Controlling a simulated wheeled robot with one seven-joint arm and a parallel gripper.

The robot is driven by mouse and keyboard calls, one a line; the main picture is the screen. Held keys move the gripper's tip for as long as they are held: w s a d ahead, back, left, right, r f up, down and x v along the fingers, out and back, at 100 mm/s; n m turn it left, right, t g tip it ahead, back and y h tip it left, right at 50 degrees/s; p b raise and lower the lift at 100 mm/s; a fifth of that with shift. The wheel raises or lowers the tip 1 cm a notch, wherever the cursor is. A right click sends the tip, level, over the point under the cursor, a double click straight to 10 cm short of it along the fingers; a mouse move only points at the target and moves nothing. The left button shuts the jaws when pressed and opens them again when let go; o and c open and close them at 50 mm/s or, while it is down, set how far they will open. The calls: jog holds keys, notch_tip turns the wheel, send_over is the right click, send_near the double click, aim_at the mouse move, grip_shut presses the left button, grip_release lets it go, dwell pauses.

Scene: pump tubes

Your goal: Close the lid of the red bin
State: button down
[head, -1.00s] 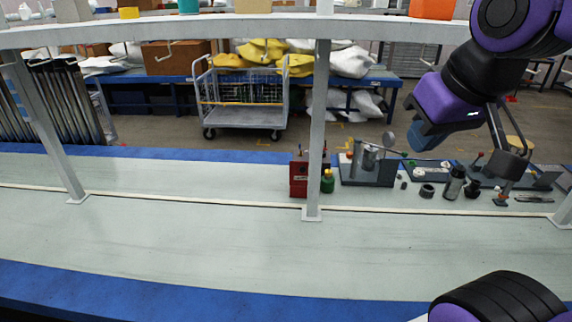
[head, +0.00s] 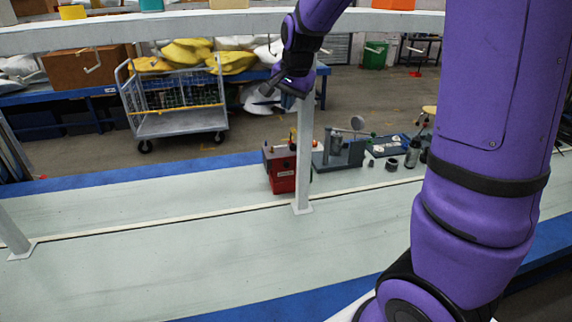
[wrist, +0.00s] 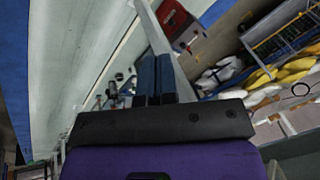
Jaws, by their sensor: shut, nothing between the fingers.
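A red box (head: 281,172), the only thing here that fits the red bin, stands on the pale table just left of a white post. It also shows near the top of the wrist view (wrist: 174,18), with a pale label. Its top is small and partly hidden, so I cannot tell how its lid stands. My gripper (wrist: 155,60) is shut and empty, its two dark blue fingers side by side. In the head view my gripper (head: 270,88) is above the red box, apart from it.
The white post (head: 304,150) rises right beside the red box. A grey metal device (head: 343,152) and several small parts stand to the right. A wire cart (head: 172,105) stands on the floor behind.

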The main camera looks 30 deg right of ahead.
jog(key=w+d+f+m+h, duration=0.1)
jog(key=w+d+f+m, duration=0.1)
jog(key=w+f, duration=0.4)
jog(key=w+d+f+m+h, duration=0.1)
jog(key=w+d+f+m, duration=0.2)
jog(key=w+f, duration=0.35)
jog(key=m+h, duration=0.4)
send_near(288, 166)
notch_tip(288, 166, down, 4)
jog(key=s+d, duration=0.2)
jog(key=w, duration=0.2)
jog(key=w+d, duration=0.1)
jog(key=w, duration=0.1)
jog(key=shift+d+f, duration=0.1)
jog(key=shift+f, duration=0.25)
